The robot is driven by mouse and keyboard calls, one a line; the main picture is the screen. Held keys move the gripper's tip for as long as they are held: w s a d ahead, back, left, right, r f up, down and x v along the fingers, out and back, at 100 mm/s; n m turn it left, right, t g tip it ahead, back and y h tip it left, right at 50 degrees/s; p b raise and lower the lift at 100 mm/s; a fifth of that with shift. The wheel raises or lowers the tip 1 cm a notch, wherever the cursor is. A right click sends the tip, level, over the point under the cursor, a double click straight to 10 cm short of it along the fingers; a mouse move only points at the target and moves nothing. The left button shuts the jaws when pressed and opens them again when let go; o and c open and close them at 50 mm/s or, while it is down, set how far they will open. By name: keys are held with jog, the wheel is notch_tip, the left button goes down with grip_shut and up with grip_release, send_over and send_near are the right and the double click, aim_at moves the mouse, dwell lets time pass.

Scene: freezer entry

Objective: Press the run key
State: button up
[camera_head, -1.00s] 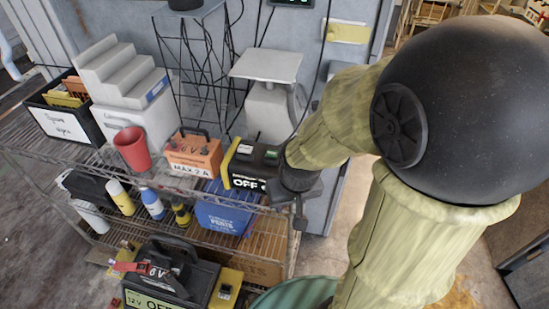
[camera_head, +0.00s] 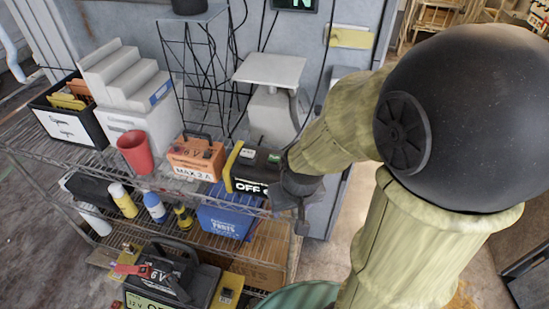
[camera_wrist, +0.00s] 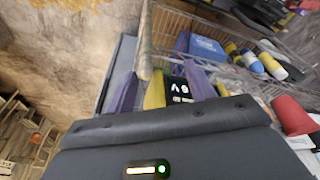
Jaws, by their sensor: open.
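A black box with a yellow side (camera_head: 258,172) stands at the right end of the upper wire shelf. Its front display reads "OFF", partly cut off by my arm. Small pale and green keys (camera_head: 273,158) show on its top; I cannot read which is the run key. My gripper (camera_head: 299,216) hangs just right of the box, partly hidden by my wrist. In the wrist view, my gripper (camera_wrist: 160,82) has its two purple fingers apart with nothing held. The box's dark display (camera_wrist: 181,92) and a yellow strip show between and behind the fingers. Contact cannot be told.
An orange box (camera_head: 196,160) and a red cup (camera_head: 134,152) stand left on the same shelf. A blue bin (camera_head: 226,222) and several bottles are below. A second black unit (camera_head: 165,275) sits at the front. A white stand (camera_head: 270,70) rises behind the box.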

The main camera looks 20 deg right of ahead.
grip_shut()
dwell(0.3)
dwell(1.5)
